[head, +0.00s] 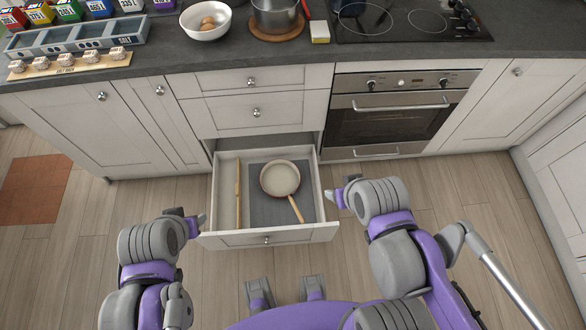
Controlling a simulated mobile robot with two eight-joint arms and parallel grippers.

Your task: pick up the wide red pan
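The wide red pan (280,178) lies in an open bottom drawer (228,238). It has a red rim, a cream inside and a wooden handle pointing toward the drawer's front right. It rests on a dark grey mat (268,214). My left gripper (196,220) is just outside the drawer's front left corner, apart from the pan. My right gripper (335,198) is by the drawer's right wall, near the handle but apart from it. Nothing shows in either gripper. Their finger gaps are too small and hidden to judge.
A long wooden piece (238,192) lies along the drawer's left part. The worktop (215,62) above holds a white bowl (206,20) of eggs, a metal pot (276,15) and a hob (405,20). An oven (392,118) is right of the drawer.

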